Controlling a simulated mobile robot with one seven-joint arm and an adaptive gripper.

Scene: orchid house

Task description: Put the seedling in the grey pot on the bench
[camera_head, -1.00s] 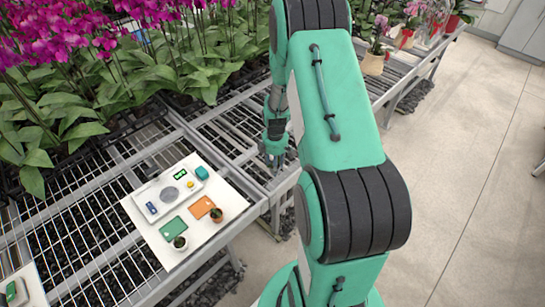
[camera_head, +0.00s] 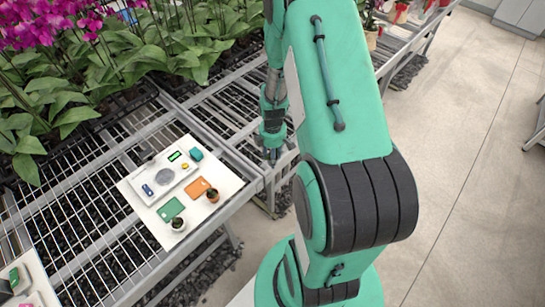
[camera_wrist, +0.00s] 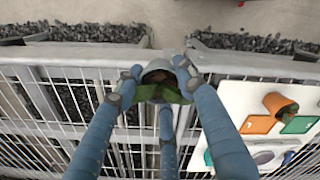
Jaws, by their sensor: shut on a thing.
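My gripper (camera_wrist: 158,85) is shut on a grey pot (camera_wrist: 157,66) in the wrist view, with its blue fingers around the rim. Green leaves of the seedling (camera_wrist: 172,95) and some dark soil show in the pot's mouth. In the wrist view the pot overlaps the front rail of the wire bench (camera_wrist: 60,60); its height above the bench cannot be told. In the head view my gripper (camera_head: 272,148) is over the bench near its front edge, to the right of the white board, and the held pot cannot be made out.
The white board (camera_head: 232,187) bears a scale (camera_head: 165,177), a terracotta pot (camera_head: 212,195) by an orange card, and a pale pot (camera_head: 178,223) by a green card. Orchids (camera_head: 90,60) crowd the bench's back. Bare mesh (camera_head: 70,215) lies left of the board.

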